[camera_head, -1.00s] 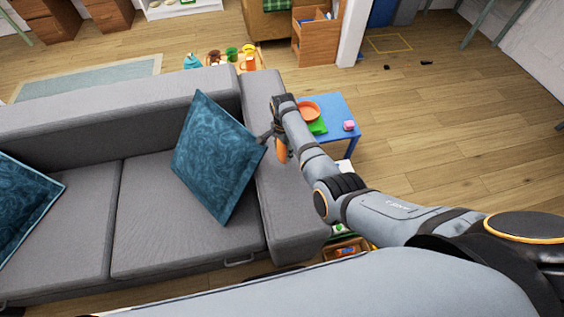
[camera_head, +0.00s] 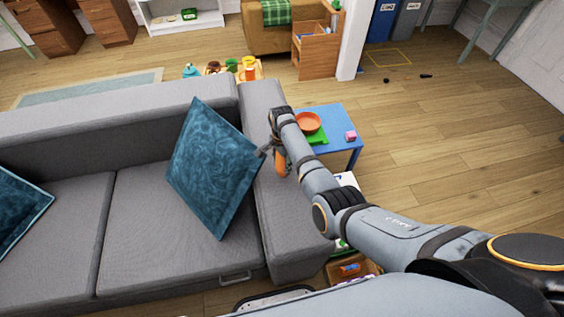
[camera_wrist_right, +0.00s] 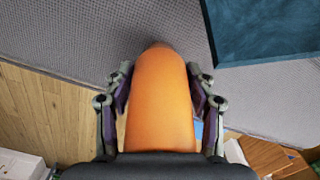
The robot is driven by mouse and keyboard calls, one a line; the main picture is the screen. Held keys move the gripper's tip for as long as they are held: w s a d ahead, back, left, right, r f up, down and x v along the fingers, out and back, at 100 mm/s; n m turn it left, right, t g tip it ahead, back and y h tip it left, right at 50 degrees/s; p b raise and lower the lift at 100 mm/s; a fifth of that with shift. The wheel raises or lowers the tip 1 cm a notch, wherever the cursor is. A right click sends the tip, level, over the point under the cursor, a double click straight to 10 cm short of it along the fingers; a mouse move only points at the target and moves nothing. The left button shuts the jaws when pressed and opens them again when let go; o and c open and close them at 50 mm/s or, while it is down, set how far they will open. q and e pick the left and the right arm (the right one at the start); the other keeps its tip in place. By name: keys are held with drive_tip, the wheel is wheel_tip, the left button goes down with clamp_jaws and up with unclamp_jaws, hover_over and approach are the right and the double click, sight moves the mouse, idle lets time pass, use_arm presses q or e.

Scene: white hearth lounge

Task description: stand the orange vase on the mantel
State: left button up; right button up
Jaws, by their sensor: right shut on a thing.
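The orange vase (camera_head: 281,163) is in my right gripper (camera_head: 272,152), above the right armrest of the grey sofa. In the right wrist view the orange vase (camera_wrist_right: 160,100) fills the space between the two fingers of the right gripper (camera_wrist_right: 160,92), which touch it on both sides. Part of the vase is hidden behind the gripper in the head view. No mantel shows in these views. My left gripper is not in view.
The grey sofa (camera_head: 155,215) with teal cushions (camera_head: 212,165) lies under and left of the arm. A blue table (camera_head: 343,128) holds an orange bowl (camera_head: 307,122) and a pink block (camera_head: 350,136). The wooden floor (camera_head: 440,150) at right is mostly clear.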

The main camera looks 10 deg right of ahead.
drive_tip(key=o, duration=1.4)
drive_tip(key=shift+o, duration=0.2)
drive_tip(key=shift+r, duration=0.1)
